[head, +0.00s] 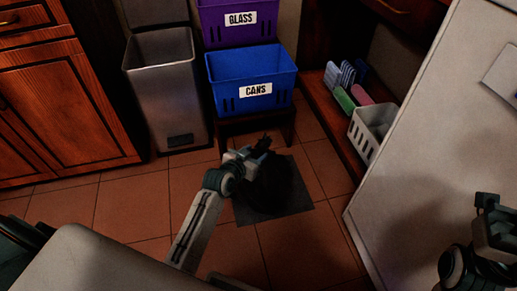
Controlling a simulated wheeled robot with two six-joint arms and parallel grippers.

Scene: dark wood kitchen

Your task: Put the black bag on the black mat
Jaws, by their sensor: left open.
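The black mat (300,205) lies flat on the tiled floor in front of the bins. The black bag (272,187) is a dark rounded lump that appears to rest on the mat, with mat showing around its front and right sides. My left gripper (262,147) is open at the far upper edge of the bag; whether it touches the bag is too dark to tell. My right gripper (490,203) is at the right edge of the view, far from the bag, and its jaw state is unclear.
A blue CANS crate (250,100) sits on a low dark stand behind the mat, below a purple GLASS crate (222,35). A grey bin (170,100) stands left of it. A white basket (366,128) is on a shelf at right, beside a large pale panel (425,130).

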